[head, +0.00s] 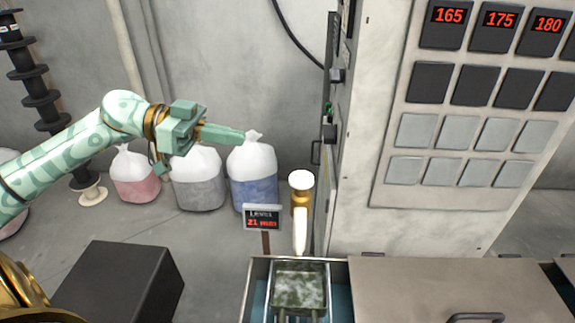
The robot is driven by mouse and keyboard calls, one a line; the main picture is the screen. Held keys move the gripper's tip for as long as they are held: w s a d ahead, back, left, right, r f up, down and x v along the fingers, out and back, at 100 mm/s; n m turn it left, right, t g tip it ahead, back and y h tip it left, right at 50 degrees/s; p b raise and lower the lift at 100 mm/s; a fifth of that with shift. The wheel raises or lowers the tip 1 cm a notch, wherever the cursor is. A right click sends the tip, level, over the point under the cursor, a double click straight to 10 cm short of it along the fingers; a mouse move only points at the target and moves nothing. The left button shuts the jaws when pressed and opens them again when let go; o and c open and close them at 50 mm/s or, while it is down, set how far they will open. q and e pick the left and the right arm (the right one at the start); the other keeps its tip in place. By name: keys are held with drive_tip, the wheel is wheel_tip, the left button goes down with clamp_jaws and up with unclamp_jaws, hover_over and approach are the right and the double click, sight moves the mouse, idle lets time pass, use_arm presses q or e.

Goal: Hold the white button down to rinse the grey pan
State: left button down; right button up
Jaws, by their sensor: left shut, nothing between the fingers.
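A round white button (301,179) sits on top of an upright brass fitting (300,198). A white tapering shape (300,232) hangs below the fitting; I cannot tell whether it is a spout or water. Below it, the grey pan (300,268) lies in an open trough (253,283), with a mottled green and pale surface inside. My left gripper (240,136) is shut and empty. In the picture it is up and to the left of the button, clearly apart from it, in front of the clear bags. My right gripper is out of view.
A tall panel cabinet (385,130) rises on the right. Bags of pink (135,186), grey (199,189) and blue (254,190) material stand behind. A dark box (115,285) is at lower left.

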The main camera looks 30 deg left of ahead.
use_arm(q)
drive_tip(key=p, duration=0.3)
hover_over(297, 176)
drive_tip(key=a, duration=0.2)
drive_tip(key=f, duration=0.5)
drive_tip(key=shift+s+d+f, duration=0.15)
drive_tip(key=shift+s+f, duration=0.25)
drive_tip(key=shift+f+p, duration=0.5)
drive_tip(key=shift+f, duration=0.45)
drive_tip(key=shift+s+f, duration=0.1)
drive_tip(key=shift+f, duration=0.1)
idle(4.9)
